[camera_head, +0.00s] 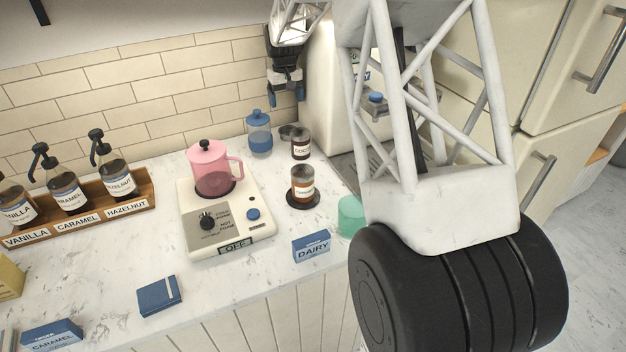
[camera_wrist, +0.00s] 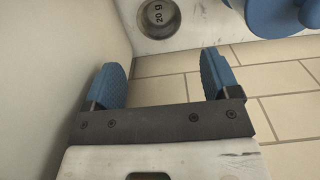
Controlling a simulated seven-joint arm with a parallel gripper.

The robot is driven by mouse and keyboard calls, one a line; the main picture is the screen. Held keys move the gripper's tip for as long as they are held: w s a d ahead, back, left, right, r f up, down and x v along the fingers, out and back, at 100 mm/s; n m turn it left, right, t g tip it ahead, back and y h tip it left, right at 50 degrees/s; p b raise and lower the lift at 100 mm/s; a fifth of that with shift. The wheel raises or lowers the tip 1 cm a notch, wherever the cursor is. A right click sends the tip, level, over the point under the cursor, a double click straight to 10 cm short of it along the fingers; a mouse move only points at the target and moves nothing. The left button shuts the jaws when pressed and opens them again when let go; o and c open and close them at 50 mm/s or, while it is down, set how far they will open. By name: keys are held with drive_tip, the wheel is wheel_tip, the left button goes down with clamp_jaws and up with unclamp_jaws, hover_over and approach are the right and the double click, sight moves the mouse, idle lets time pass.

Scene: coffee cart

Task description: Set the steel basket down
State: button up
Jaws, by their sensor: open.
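The steel basket (camera_wrist: 159,18), a small round metal cup marked "20 g", stands on the white counter at the top of the wrist view. In the head view the basket (camera_head: 288,131) is small and partly hidden behind the cocoa jar. My gripper (camera_head: 286,93) hangs above it near the tiled wall, beside the cream machine. In the wrist view my gripper (camera_wrist: 162,66) has its two blue fingers spread wide, with nothing between them. The basket lies beyond the fingertips, apart from them.
The cream machine (camera_head: 325,85) is close on the right. A pink pitcher (camera_head: 212,170) stands on a scale-like unit (camera_head: 228,237). The front left counter has free room.

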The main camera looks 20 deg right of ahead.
drive_tip(key=s+a+r, duration=0.3)
drive_tip(key=s+r, duration=0.1)
drive_tip(key=s, duration=0.4)
drive_tip(key=s+a+r+t, duration=0.1)
drive_tip(key=s+a+r, duration=0.25)
drive_tip(key=s, duration=0.45)
drive_tip(key=s+a+r, duration=0.2)
drive_tip(key=s+r, duration=0.2)
drive_tip(key=s, duration=0.4)
drive_tip(key=s+a+f, duration=0.1)
drive_tip(key=s+a, duration=0.2)
drive_tip(key=s, duration=1.2)
drive_tip(key=s+a+f+t, duration=0.1)
drive_tip(key=s+a+f, duration=0.1)
drive_tip(key=s, duration=1.3)
drive_tip(key=shift+a+t, duration=0.3)
drive_tip(key=shift+a, duration=0.15)
